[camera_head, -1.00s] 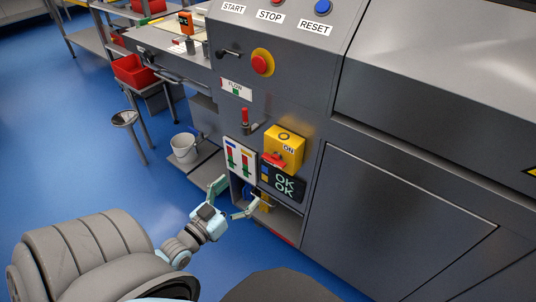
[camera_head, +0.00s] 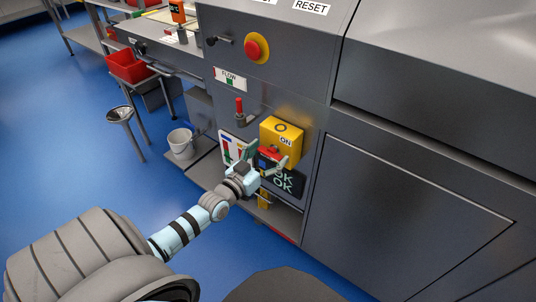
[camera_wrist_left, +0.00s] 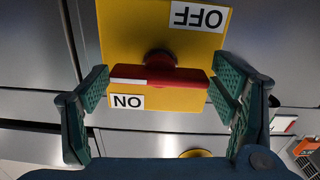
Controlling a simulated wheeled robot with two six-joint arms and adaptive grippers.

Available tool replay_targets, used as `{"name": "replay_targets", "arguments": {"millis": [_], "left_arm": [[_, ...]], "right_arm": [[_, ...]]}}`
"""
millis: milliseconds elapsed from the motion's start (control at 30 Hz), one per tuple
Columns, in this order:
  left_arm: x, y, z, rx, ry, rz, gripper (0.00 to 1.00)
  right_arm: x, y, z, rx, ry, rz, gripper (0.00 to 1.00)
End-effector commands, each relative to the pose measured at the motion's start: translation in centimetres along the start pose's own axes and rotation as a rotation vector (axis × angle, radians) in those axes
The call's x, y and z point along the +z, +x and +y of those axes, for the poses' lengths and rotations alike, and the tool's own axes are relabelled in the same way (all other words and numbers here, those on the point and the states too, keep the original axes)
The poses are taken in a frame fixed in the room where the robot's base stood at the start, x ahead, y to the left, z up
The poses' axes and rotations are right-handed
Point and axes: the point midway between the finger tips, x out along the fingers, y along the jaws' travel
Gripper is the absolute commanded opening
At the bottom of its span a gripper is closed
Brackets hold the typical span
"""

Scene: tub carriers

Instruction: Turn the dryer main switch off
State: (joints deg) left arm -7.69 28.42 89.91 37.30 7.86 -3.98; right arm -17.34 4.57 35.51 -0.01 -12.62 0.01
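In the left wrist view the yellow plate (camera_wrist_left: 125,40) carries an "OFF" label and an "ON" label, and the red handle (camera_wrist_left: 160,76) lies crosswise between my fingers. My left gripper (camera_head: 264,155) is open around the handle; in the left wrist view its fingertips (camera_wrist_left: 160,85) stand on either side, with a gap visible at the left. Contact at the right is unclear. My right gripper is out of view.
A black "OK OK" display (camera_head: 285,182) sits just below the switch. A red lever (camera_head: 240,112) and a red emergency button (camera_head: 256,47) are above left.

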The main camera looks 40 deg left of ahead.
Motion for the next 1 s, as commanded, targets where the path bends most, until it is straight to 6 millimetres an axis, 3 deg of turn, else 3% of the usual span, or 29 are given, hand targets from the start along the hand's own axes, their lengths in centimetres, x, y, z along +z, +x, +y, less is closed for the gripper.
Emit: {"name": "replay_targets", "arguments": {"millis": [33, 200, 567, 600, 700, 1000], "left_arm": [[0.00, -0.01, 0.00, 0.000, 0.000, 0.000, 0.64], [0.01, -0.02, -0.01, 0.000, 0.000, 0.000, 0.42], [-0.09, 0.00, -0.01, 0.000, 0.103, 0.003, 0.42], [-0.12, 0.01, -0.01, 0.000, 0.104, 0.003, 0.71], [-0.14, 0.02, 0.00, 0.000, 0.103, 0.004, 0.87], [-0.03, 0.01, 0.04, 0.001, 0.100, 0.001, 0.90]], "right_arm": [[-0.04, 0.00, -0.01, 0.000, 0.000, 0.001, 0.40], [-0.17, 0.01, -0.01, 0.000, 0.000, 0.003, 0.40], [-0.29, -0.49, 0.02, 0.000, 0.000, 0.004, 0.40], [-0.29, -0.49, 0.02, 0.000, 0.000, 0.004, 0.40], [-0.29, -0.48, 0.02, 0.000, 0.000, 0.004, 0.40], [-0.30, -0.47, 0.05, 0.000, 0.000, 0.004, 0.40]]}}
